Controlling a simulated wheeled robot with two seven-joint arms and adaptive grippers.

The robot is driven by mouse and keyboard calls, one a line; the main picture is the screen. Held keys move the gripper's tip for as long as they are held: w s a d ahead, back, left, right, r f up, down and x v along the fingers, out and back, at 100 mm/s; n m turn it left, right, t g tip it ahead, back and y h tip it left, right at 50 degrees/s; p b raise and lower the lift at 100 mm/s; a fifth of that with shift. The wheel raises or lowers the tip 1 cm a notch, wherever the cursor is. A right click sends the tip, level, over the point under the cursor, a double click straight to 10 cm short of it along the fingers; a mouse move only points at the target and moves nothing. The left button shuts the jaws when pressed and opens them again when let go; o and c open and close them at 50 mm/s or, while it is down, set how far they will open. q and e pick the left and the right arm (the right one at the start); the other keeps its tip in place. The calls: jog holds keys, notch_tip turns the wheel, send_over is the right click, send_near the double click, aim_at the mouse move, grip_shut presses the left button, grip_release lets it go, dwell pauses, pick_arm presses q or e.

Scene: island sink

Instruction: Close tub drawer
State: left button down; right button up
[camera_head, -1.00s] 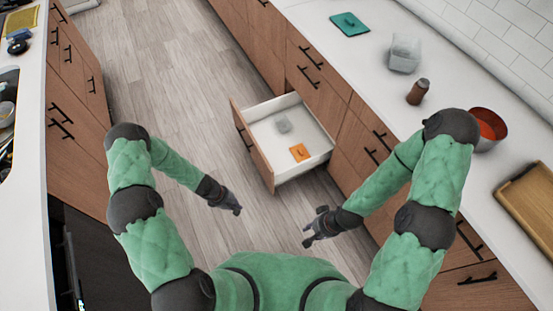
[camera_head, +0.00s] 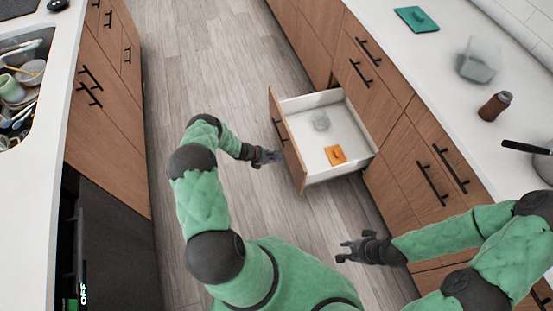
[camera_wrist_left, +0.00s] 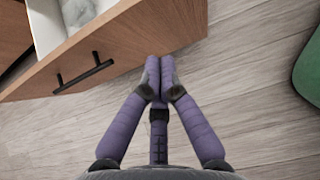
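The drawer (camera_head: 327,102) stands pulled out of the right-hand cabinet, with a wooden front (camera_head: 288,144), white walls and a black bar handle (camera_head: 279,134). A clear container (camera_head: 321,120) and an orange item (camera_head: 335,155) lie inside it. My left gripper (camera_head: 274,157) is just outside the drawer front, near its lower part. In the left wrist view, the drawer front (camera_wrist_left: 125,42) and handle (camera_wrist_left: 84,73) are close, and the left fingertips (camera_wrist_left: 160,75) are together and empty, beside the front's edge. My right gripper (camera_head: 345,251) is below the drawer, apart from it; its finger state is unclear.
The right counter holds a teal board (camera_head: 416,19), a clear container (camera_head: 480,62), a brown bottle (camera_head: 495,106) and a pan (camera_head: 541,160). The left island has a sink (camera_head: 28,95) with dishes. The wooden floor (camera_head: 215,75) between them is clear.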

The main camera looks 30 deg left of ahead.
aim_at(298, 160)
pick_arm(q)
jog(key=w+d+f+b, duration=0.1)
jog(key=w, duration=0.1)
jog(key=w+d+f+b, duration=0.1)
jog(key=w+d+f, duration=0.1)
jog(key=w+d+f+b, duration=0.1)
jog(key=w+d, duration=0.1)
jog(key=shift+w+d+f, duration=0.1)
jog(key=shift+d+f, duration=0.1)
dwell(0.4)
